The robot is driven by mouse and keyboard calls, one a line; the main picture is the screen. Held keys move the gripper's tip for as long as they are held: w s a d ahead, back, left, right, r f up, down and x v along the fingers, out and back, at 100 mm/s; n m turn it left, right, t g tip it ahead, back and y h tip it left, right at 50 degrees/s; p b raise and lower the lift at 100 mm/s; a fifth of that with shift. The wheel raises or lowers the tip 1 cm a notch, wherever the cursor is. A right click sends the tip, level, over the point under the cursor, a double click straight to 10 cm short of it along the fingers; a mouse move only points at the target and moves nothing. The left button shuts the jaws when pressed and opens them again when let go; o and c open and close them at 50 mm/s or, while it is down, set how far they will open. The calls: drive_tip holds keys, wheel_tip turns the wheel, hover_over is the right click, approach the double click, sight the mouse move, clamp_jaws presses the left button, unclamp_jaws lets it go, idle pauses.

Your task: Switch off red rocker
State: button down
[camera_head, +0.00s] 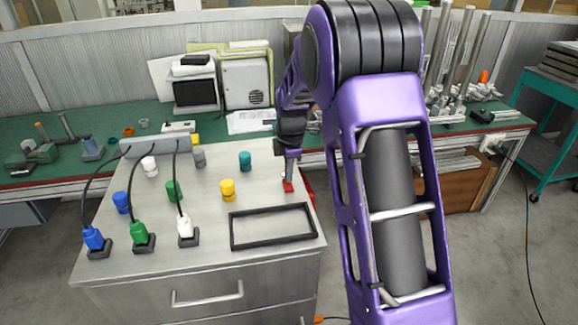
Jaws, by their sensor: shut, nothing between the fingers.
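A small red piece (288,187), which looks like the red rocker, shows near the right edge of the grey cabinet top (205,215). My gripper (289,177) points down directly over it, with its fingers together and nothing held. The fingertips appear at or very close to the red piece; I cannot tell whether they touch it. The rocker's tilt is too small to make out, and my gripper hides part of it. Another red part (307,190) shows just past the cabinet's right edge, partly hidden by my arm.
A black rectangular frame (233,231) lies in front of the red piece. Yellow (227,190) and teal (245,161) knobs stand to the left. Blue (94,238), green (140,235) and white (185,228) corded plugs stand front left. A green bench (130,155) runs behind.

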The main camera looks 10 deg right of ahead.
drive_tip(key=shift+f, duration=0.15)
drive_tip(key=shift+w+f, duration=0.2)
drive_tip(key=shift+f, duration=0.15)
drive_tip(key=shift+r, duration=0.2)
drive_tip(key=shift+s+f, duration=0.1)
drive_tip(key=shift+s, duration=0.1)
drive_tip(key=shift+s+f+b, duration=0.1)
drive_tip(key=shift+s+b, duration=0.2)
drive_tip(key=shift+s, duration=0.5)
